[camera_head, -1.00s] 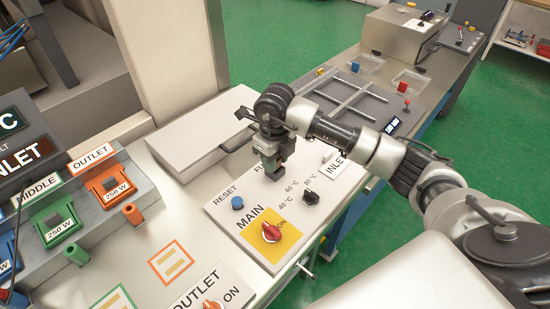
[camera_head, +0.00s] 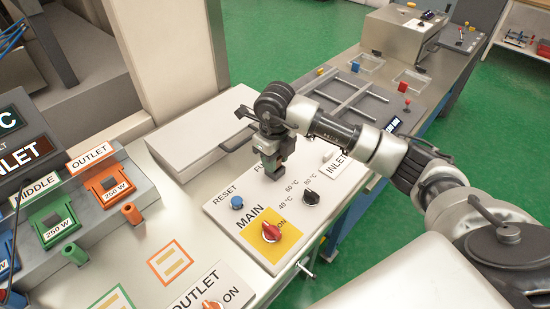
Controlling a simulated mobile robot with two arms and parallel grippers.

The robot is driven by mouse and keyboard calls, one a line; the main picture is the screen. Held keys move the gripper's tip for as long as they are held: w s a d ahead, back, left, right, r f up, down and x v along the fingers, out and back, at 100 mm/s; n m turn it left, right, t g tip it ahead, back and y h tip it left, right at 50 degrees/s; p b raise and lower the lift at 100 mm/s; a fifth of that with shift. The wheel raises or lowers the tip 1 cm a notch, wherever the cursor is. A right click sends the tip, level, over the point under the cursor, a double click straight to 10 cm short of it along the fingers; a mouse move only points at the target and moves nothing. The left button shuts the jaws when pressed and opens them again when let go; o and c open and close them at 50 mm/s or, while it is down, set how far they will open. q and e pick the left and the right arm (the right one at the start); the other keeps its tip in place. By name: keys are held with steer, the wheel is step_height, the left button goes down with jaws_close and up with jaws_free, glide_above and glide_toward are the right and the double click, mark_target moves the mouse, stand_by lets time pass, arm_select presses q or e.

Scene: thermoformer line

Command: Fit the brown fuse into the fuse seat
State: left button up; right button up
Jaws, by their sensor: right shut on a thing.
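My right gripper (camera_head: 272,174) points down over the white control panel (camera_head: 228,208), just above or at its top surface, near a label starting with "F" that it partly covers. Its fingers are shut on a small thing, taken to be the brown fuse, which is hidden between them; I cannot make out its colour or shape. The fuse seat is not visible, hidden at or behind the gripper. I cannot tell whether the held thing touches the panel. My left gripper is not in view.
A blue reset button (camera_head: 237,202), a black temperature knob (camera_head: 310,197) and a red main switch (camera_head: 271,232) stand close around the gripper. A closed grey-white box (camera_head: 200,135) lies behind it. Orange (camera_head: 110,188) and green (camera_head: 55,222) heater units stand at the left.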

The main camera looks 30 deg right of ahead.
steer(key=shift+f+b, duration=0.4)
steer(key=shift+f, duration=0.05)
steer(key=o, duration=1)
step_height(320, 180, up, 11)
steer(key=shift+f+b, duration=0.1)
steer(key=shift+b, duration=0.95)
